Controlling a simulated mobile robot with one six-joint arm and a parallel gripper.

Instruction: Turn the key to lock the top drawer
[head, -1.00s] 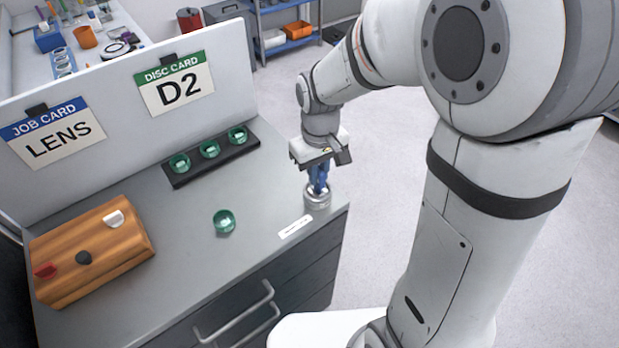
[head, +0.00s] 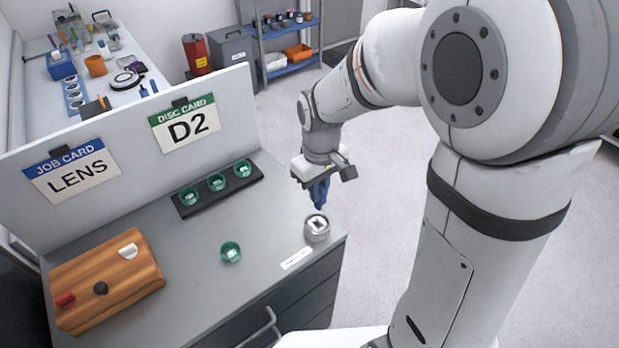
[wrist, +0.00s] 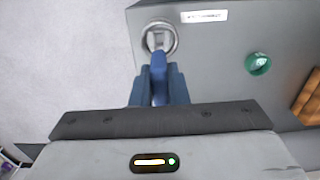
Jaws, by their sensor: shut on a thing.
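My gripper (head: 318,203) has blue fingers and is over the right end of the grey bench. In the wrist view, the fingers (wrist: 159,85) are shut on a brighter blue piece (wrist: 159,68) between them; I cannot tell whether it is the key. Its tip points at a round silver fitting (head: 317,229) on the bench top near the right corner. The fitting (wrist: 158,38) has a pale square block and a dark recess on top. In the head view a small gap shows between tip and fitting. The drawers (head: 312,292) are below in the bench front; no drawer stands visibly open.
A green ring (head: 231,252) and a white label (head: 297,258) lie left of the fitting. A black rack (head: 190,208) holds green rings. A wooden block (head: 140,282) with knobs stands at left. A white panel (head: 110,205) bounds the back. Open floor lies right.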

